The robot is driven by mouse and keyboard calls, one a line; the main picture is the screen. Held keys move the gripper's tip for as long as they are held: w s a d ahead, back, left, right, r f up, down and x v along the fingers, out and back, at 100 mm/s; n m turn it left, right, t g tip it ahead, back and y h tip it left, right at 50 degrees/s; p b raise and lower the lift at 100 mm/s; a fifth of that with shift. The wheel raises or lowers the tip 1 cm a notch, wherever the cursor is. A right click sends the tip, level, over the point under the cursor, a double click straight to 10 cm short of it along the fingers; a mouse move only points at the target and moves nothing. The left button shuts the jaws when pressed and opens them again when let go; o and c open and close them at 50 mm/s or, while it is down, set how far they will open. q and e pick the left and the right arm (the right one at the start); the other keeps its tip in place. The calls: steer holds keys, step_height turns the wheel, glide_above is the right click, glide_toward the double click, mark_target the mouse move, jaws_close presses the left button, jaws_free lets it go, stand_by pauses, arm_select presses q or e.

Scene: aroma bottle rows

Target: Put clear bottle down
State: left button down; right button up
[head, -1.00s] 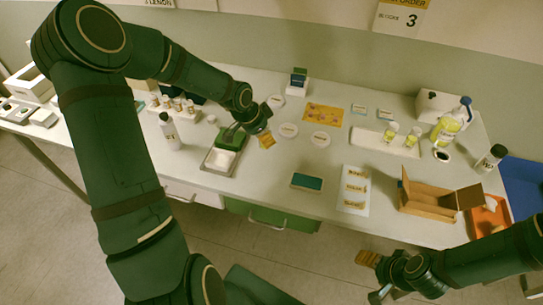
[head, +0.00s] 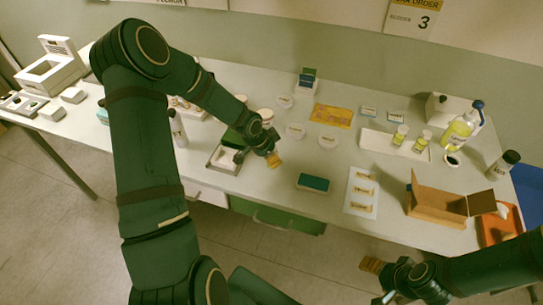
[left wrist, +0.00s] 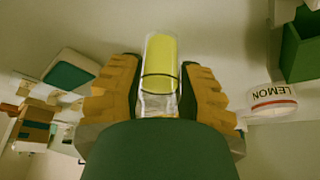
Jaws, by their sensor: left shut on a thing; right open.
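In the left wrist view a clear bottle (left wrist: 160,80) with yellow contents sits between the two orange fingers of my left gripper (left wrist: 160,92), which is shut on it. In the head view my left gripper (head: 273,158) is over the table, just right of a small metal tray; the bottle itself cannot be made out there. Whether its base touches the table is unclear. My right gripper (head: 372,265) is open at the table's front edge, lower right, with nothing seen in it.
White round discs (head: 295,130) lie just behind my left gripper. A jar marked LEMON (left wrist: 271,97) is right in the wrist view. A teal-topped pad (head: 313,183) lies to the right. Two yellow bottles (head: 400,136) stand on a white tray (head: 375,141). A cardboard box (head: 435,206) is at right.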

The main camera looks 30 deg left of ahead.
arm_select(q)
steer(key=c, duration=1)
jaws_free()
steer(key=shift+f, duration=0.15)
steer(key=o, duration=0.3)
steer(key=shift+o, duration=0.2)
